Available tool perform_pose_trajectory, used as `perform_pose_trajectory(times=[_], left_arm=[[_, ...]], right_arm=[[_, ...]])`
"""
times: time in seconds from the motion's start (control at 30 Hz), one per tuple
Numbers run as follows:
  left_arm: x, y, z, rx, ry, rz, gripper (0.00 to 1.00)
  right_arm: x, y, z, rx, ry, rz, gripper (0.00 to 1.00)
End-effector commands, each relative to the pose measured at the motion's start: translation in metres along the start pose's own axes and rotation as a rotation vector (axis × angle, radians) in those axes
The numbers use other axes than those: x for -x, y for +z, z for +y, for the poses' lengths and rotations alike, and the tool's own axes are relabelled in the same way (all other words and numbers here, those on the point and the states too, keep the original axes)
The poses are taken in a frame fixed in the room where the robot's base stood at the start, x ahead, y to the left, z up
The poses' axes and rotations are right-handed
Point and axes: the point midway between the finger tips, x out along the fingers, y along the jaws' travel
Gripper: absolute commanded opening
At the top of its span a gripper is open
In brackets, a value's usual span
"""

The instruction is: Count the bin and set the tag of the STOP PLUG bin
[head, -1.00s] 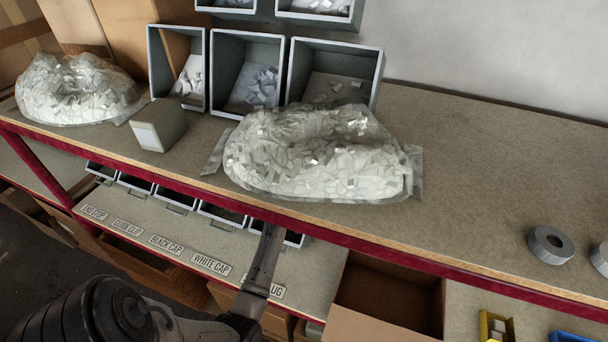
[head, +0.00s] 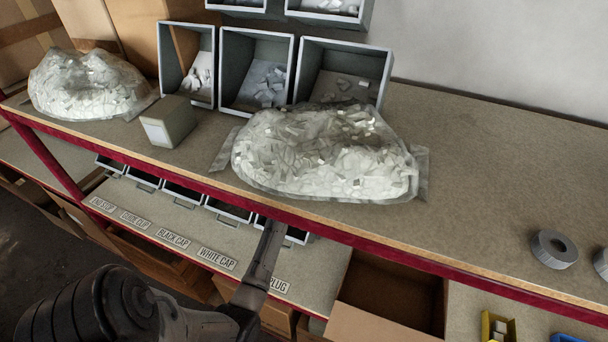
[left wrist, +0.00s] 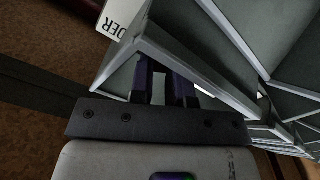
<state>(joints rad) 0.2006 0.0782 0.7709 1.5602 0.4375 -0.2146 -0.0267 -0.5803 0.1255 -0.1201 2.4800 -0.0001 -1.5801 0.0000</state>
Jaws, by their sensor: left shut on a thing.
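The STOP PLUG bin (head: 297,235) is the rightmost grey bin of the row under the upper shelf. Its label (head: 279,287), with only "LUG" readable, lies on the lower board in front. My left gripper (head: 272,228) reaches up to the bin's front and hides part of it. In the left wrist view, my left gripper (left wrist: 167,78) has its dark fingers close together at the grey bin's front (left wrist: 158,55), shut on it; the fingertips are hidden. A white tag (left wrist: 113,20) reading "DER" stands beside that bin. The bin's contents are not visible. My right gripper is not in view.
Other bins (head: 228,211) stand left, behind labels such as WHITE CAP (head: 217,259). The red-edged upper shelf (head: 480,262) overhangs them. It carries two clear bags of pale parts (head: 320,155), a small box (head: 167,122) and open bins. An open carton (head: 390,325) is right of my gripper.

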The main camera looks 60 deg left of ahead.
Motion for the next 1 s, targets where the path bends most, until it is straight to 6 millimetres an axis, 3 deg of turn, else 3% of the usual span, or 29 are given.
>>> perform_pose_trajectory(times=[0.1,0.13,0.4,0.73,1.0], left_arm=[[0.0,0.0,0.0,0.003,0.0,0.0,0.0],[0.0,0.0,0.0,0.003,0.0,0.0,0.18],[0.0,0.0,0.0,0.001,0.0,0.0,0.43],[0.006,0.001,0.0,0.0,0.0,-0.001,0.43],[0.052,0.002,-0.001,-0.001,-0.002,-0.002,0.43]], right_arm=[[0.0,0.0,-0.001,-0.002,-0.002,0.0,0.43],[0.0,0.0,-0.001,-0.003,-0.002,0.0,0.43],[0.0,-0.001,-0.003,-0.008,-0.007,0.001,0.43],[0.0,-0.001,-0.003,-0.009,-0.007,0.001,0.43],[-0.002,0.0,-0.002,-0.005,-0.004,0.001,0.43]])
